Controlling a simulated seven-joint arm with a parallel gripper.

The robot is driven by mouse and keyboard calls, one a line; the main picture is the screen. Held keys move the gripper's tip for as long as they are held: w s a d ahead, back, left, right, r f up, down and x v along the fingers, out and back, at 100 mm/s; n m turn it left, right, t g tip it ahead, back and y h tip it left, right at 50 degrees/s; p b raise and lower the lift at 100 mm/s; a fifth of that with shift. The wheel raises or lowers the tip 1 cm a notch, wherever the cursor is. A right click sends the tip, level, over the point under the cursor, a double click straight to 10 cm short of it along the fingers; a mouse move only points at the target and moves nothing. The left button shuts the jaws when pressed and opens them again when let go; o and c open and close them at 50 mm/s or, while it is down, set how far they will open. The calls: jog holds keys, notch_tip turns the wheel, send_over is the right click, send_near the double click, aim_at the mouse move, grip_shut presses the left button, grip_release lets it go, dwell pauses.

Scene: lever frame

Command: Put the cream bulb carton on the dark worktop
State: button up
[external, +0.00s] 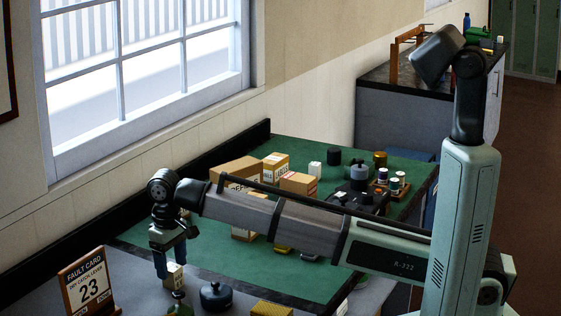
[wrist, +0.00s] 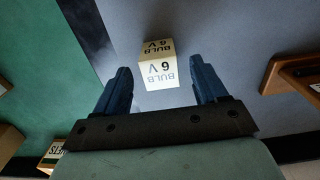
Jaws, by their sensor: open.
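The cream bulb carton (external: 174,276) is a small box at the lower left of the external view. In the wrist view the carton (wrist: 159,72) shows "BULB 6 V" and lies between my fingertips, with a gap on each side. My gripper (external: 171,262) points down over it, and its blue fingers (wrist: 160,82) are open and empty. The carton appears to stand on a grey surface (wrist: 228,30); its underside is hidden. A dark worktop (external: 385,76) tops the grey cabinet at the back right.
A fault card stand (external: 86,283) is left of the carton. A dark round knobbed object (external: 215,296) and a yellow box (external: 271,309) are to its right. The green mat (external: 285,277) bears several cartons and jars behind my arm. A brown frame (external: 395,62) stands on the back worktop.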

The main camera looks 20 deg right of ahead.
aim_at(172, 266)
notch_tip(172, 266, up, 9)
dwell(0.4)
